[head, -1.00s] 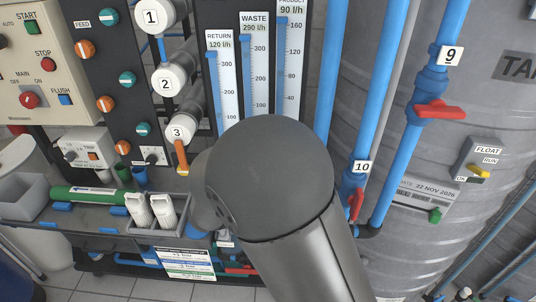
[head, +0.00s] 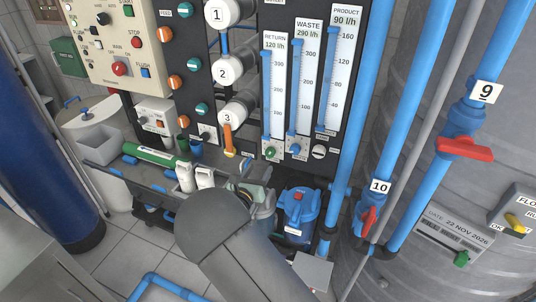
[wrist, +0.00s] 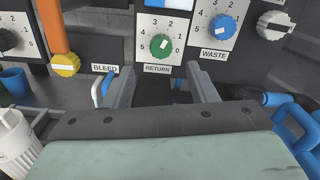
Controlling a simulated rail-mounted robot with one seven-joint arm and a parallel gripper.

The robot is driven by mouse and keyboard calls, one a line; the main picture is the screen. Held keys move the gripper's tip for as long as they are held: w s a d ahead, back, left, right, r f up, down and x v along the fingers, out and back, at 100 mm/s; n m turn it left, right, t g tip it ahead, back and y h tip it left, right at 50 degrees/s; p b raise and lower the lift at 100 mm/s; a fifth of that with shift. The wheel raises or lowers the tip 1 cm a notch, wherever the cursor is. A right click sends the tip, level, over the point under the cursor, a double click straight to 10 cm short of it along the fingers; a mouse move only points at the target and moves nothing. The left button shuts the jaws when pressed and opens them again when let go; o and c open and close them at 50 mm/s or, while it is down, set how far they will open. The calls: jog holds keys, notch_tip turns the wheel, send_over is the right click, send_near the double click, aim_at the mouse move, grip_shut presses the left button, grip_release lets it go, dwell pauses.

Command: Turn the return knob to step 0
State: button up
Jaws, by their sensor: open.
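The green return knob (wrist: 161,46) sits on a white numbered plate above the RETURN label in the wrist view. Its white mark seems to lean to the upper right; I cannot tell which step it points at. In the head view the knob (head: 271,152) is small, below the return flow tube. My gripper (wrist: 163,76) is open and empty. Its two fingers point at the panel, one on each side below the knob, apart from it. In the head view my gripper (head: 258,192) is partly hidden by my arm.
The blue waste knob (wrist: 222,27) is right of the return knob, with a black-and-white knob (wrist: 274,25) beyond. A yellow knob with an orange pipe (wrist: 65,63) is left. A blue pump (head: 297,212) stands below the panel. A grey tray with white bottles (head: 195,177) is left.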

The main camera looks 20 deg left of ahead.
aim_at(269, 154)
jog(key=w, duration=0.2)
jog(key=w+p, duration=0.1)
jog(key=w, duration=0.5)
jog(key=shift+d, duration=0.25)
jog(key=c, duration=1)
